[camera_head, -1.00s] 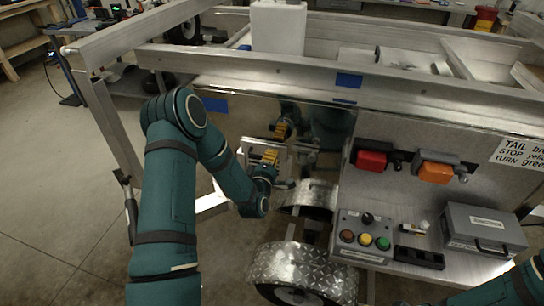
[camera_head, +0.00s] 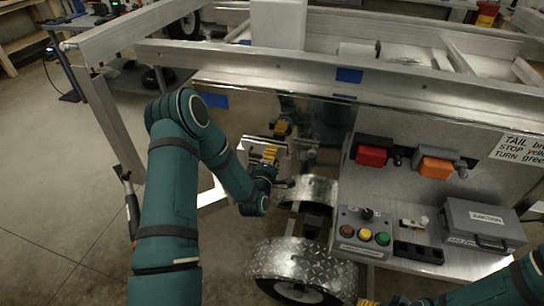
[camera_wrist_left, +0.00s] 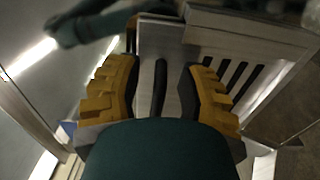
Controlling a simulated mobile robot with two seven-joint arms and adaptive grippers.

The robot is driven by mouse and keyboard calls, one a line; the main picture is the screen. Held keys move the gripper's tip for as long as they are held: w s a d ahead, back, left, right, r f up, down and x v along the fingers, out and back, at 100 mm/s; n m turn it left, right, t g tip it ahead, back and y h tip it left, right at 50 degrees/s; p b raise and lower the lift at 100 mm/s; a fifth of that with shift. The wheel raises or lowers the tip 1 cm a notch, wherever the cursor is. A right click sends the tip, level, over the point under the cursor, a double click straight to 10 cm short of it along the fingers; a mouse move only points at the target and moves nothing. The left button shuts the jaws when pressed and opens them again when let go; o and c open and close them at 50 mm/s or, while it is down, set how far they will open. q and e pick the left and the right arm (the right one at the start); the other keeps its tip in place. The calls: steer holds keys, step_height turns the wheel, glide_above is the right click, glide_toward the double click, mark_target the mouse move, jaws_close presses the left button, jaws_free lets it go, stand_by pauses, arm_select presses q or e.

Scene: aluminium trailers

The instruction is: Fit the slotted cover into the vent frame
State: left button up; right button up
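My left gripper (camera_head: 270,153) is at the shiny side panel of the trailer, with its yellow fingers at a pale metal plate (camera_head: 249,147). In the left wrist view its fingers (camera_wrist_left: 163,85) stand apart. The grey slotted cover (camera_wrist_left: 152,45), with several dark slots, shows between and beyond them, and the right finger hides part of it. I cannot tell whether the fingers grip it. A thick grey metal edge (camera_wrist_left: 255,28), perhaps the vent frame, runs along the upper right of the slots. I cannot tell whether the cover is seated. My right gripper barely shows at the bottom edge.
The side panel (camera_head: 235,110) mirrors my gripper and arm. Below are silver fenders (camera_head: 300,262). To the right are red (camera_head: 371,153) and orange (camera_head: 436,170) lamps, a button box (camera_head: 365,232) and a grey junction box (camera_head: 484,225). Open floor lies left.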

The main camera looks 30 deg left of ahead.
arm_select(q)
steer(key=shift+s, duration=0.1)
steer(key=v, duration=1.2)
arm_select(e)
steer(key=shift+w, duration=0.1)
arm_select(q)
steer(key=s+d+f+m+g+h, duration=0.2)
steer(key=d+f+m+g+h, duration=0.45)
steer(key=d+f+m, duration=0.45)
steer(key=s+d+f+m+g+h, duration=0.1)
steer(key=s+d+f+m+g, duration=0.1)
steer(key=s+d+m+g, duration=0.5)
steer(key=s+d+g, duration=0.2)
steer(key=s, duration=0.3)
steer(key=shift+d+m+h, duration=0.35)
steer(key=shift+d+m, duration=0.05)
arm_select(e)
steer(key=shift+w+d, duration=0.1)
steer(key=shift+w, duration=0.4)
